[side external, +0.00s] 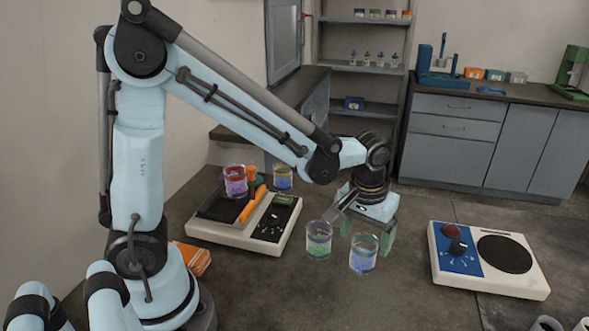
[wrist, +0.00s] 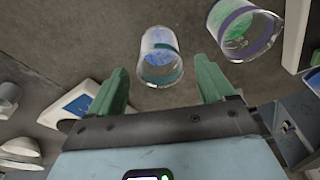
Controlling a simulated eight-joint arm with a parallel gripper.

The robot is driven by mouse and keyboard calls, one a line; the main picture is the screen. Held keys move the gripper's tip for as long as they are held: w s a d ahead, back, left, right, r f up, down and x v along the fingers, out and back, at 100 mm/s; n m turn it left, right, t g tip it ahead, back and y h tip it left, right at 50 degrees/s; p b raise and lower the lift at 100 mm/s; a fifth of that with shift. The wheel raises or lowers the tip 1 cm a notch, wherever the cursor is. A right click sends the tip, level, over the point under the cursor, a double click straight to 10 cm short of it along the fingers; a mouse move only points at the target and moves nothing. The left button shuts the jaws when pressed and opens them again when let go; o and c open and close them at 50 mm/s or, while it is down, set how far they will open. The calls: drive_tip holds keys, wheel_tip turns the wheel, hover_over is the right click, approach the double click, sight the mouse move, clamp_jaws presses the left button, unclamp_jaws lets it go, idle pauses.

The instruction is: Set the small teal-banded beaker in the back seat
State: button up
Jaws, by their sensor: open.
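The teal-banded beaker (side external: 363,257) is small and clear with blue contents. It stands on the dark bench top, and in the wrist view the same beaker (wrist: 160,62) shows between and just beyond my fingertips. I cannot tell whether a finger touches the glass. The back seat cannot be made out clearly; a white device (side external: 245,236) with dark plates and orange levers stands at left.
A purple-banded beaker (side external: 318,243) with green contents stands close left of the teal-banded one. A red beaker (side external: 236,181) and a yellow-and-blue beaker (side external: 282,178) are at the white device. A blue-and-white hotplate-like unit (side external: 488,258) stands right. Bench between is clear.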

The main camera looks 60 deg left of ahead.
wheel_tip(320, 180, up, 6)
drive_tip(key=f, duration=0.1)
drive_tip(key=s+a+r+m+t, duration=0.2)
drive_tip(key=s+a+m+t, duration=0.2)
drive_tip(key=s, duration=0.4)
drive_tip(key=shift+s+a+r+t+h, duration=0.15)
drive_tip(key=shift+s+a+t+h, duration=0.15)
drive_tip(key=shift+t, duration=0.5)
drive_tip(key=shift+d, duration=0.1)
drive_tip(key=n+g, duration=0.4)
drive_tip(key=g, duration=0.3)
hover_over(365, 245)
drive_tip(key=s+d, duration=0.1)
drive_tip(key=s, duration=0.1)
wheel_tip(365, 245, down, 6)
drive_tip(key=r, duration=0.1)
drive_tip(key=shift+w+d+f, duration=0.1)
drive_tip(key=shift+d+f, duration=0.05)
drive_tip(key=shift+f, duration=1.3)
drive_tip(key=shift+w+d+f, duration=0.1)
drive_tip(key=shift+d+f, duration=0.05)
drive_tip(key=shift+f, duration=1.25)
